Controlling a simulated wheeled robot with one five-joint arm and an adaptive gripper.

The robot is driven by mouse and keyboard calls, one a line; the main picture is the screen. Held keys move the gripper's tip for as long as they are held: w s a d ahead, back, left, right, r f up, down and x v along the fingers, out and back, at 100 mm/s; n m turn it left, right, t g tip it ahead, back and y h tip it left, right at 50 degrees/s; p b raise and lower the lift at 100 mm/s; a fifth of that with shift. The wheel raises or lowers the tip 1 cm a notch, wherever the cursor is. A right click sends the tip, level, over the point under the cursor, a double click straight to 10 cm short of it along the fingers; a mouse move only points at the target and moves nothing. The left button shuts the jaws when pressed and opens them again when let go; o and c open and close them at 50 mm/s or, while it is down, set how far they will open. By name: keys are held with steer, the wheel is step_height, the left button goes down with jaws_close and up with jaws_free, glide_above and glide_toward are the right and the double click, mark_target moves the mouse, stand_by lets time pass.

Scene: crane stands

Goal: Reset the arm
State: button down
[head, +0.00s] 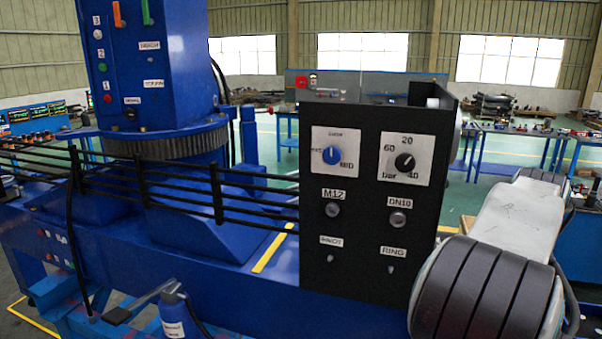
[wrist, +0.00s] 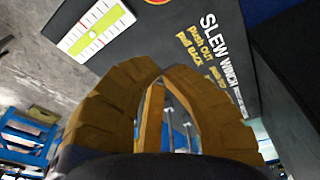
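My gripper (wrist: 163,74) shows in the wrist view as two ochre, ribbed fingers. They arch inward and their tips meet or nearly meet, with nothing seen held between them. Beyond them is a dark panel (wrist: 145,40) with yellow and white lettering, including "SLEW WINCH". In the head view my arm (head: 480,285) fills the lower right, with a dark ribbed joint and a pale link reaching away. My gripper is not visible in the head view.
A black control box (head: 366,250) with dials and knobs stands left of my arm on a blue base (head: 225,290). Black rails and a blue column (head: 135,75) stand further left. A blue bottle (head: 174,312) is at the bottom. Blue workbenches (head: 515,130) stand behind, with green floor between.

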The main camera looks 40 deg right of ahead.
steer(key=a+f, duration=0.2)
steer(key=w+a+f, duration=0.1)
steer(key=shift+a+f, duration=0.4)
steer(key=w+a+f+n+t+b, duration=0.1)
steer(key=a+n, duration=0.4)
steer(key=a, duration=0.6)
steer(key=w+a+f+n+t+y+b, duration=0.1)
steer(key=w+a+f+n+t+b, duration=0.1)
steer(key=a, duration=1)
steer(key=w+a+f+n+t+y+b, duration=0.1)
steer(key=w+a+f+n, duration=0.3)
steer(key=a, duration=0.7)
steer(key=shift+w+a+n, duration=0.25)
steer(key=shift+w+n, duration=0.9)
steer(key=shift+n, duration=0.65)
